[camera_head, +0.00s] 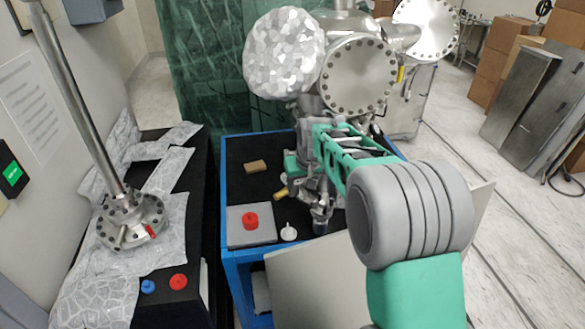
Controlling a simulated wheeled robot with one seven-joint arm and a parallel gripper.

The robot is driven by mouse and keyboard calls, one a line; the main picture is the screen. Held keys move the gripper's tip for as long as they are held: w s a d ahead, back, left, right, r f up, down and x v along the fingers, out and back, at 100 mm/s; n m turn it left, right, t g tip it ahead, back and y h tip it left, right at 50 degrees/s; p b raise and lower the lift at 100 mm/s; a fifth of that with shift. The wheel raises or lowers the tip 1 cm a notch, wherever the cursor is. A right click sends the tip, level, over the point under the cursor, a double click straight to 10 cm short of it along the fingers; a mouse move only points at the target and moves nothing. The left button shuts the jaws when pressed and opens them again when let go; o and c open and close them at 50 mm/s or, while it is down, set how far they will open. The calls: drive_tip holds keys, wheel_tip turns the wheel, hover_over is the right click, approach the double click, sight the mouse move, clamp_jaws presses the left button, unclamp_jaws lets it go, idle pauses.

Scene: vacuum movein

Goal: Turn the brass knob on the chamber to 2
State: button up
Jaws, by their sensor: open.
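The silvery metal chamber (357,75) stands at the back of the blue-framed cart, with round bolted flanges and a foil-wrapped end. A small brass-coloured part (281,193) shows low in front of it, just left of my wrist. I cannot tell for sure that it is the knob, and no numbers on it can be read. My teal and grey arm reaches in from the lower right and covers the chamber's lower front. My gripper (300,182) is at the arm's far end, close to the brass-coloured part. It is open, but its fingers are small and partly hidden; contact cannot be judged.
The blue cart (228,190) carries a tan block (256,167), a red knob-like piece (250,221) on a grey plate and a small white piece (288,232). A tall metal post (75,95) stands on the foil-covered bench at left. Cardboard boxes (500,60) stand back right.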

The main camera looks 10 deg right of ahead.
drive_tip(key=w+p, duration=0.1)
drive_tip(key=w, duration=0.5)
drive_tip(key=w+p, duration=0.1)
drive_tip(key=w, duration=0.2)
drive_tip(key=shift+a+p, duration=0.3)
drive_tip(key=shift+a, duration=0.05)
drive_tip(key=shift+p+x, duration=0.6)
drive_tip(key=shift+x, duration=0.5)
drive_tip(key=shift+w+f, duration=0.1)
drive_tip(key=shift+f, duration=0.3)
clamp_jaws()
